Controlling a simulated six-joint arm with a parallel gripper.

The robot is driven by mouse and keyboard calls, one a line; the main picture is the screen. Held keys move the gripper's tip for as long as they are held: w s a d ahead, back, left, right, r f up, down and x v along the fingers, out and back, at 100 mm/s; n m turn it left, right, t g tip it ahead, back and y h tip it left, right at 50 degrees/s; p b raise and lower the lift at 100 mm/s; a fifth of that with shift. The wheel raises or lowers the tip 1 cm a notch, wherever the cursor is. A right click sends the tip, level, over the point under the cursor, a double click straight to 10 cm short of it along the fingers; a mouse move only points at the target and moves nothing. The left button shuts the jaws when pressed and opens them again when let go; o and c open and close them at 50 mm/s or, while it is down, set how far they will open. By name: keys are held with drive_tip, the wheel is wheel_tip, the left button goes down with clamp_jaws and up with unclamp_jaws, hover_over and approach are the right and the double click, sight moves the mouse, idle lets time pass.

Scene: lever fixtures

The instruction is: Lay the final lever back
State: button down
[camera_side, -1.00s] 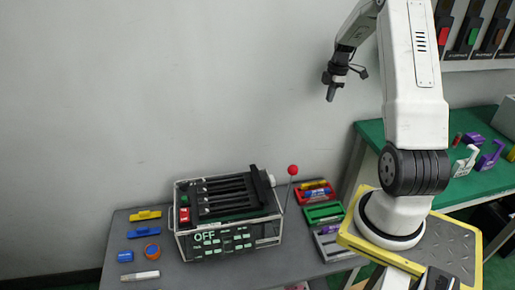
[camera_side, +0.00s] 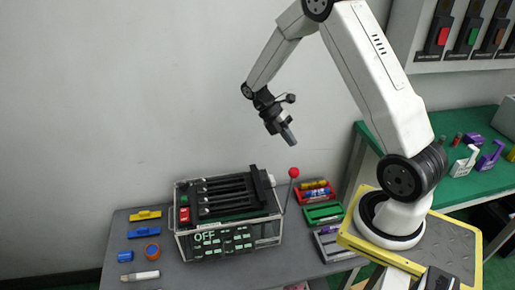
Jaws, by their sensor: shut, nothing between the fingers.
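The lever fixture (camera_side: 228,237) is a clear-sided box on the grey table, with several dark levers (camera_side: 226,190) lying side by side across its top. Its front panel reads OFF, and a red block (camera_side: 184,215) sits at its left end. A rod with a red ball knob (camera_side: 293,172) stands upright, tilted slightly, at the fixture's right side. My gripper (camera_side: 290,136) is shut and empty, in the air above the fixture's right end and above the red knob, pointing down and slightly right. It touches nothing.
Red (camera_side: 316,192) and green (camera_side: 324,212) trays stand right of the fixture. A green bench (camera_side: 470,190) is at right. The air above the fixture is clear.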

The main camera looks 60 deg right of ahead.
drive_tip(key=s+a+r+n+t+h, duration=0.2)
drive_tip(key=a+r+n+t+h, duration=0.1)
drive_tip(key=a+n+h, duration=0.55)
drive_tip(key=s+a+r+n+t+h, duration=0.2)
drive_tip(key=a+n+h, duration=0.5)
drive_tip(key=a+h, duration=0.2)
wheel_tip(320, 180, down, 18)
drive_tip(key=shift+w+d, duration=0.15)
drive_tip(key=shift+d, duration=0.15)
drive_tip(key=shift+d+r+m, duration=0.15)
drive_tip(key=shift+m, duration=0.1)
approach(293, 176)
drive_tip(key=s+d, duration=0.4)
drive_tip(key=d, duration=0.1)
drive_tip(key=shift+w+d, duration=1.2)
drive_tip(key=shift+d, duration=0.4)
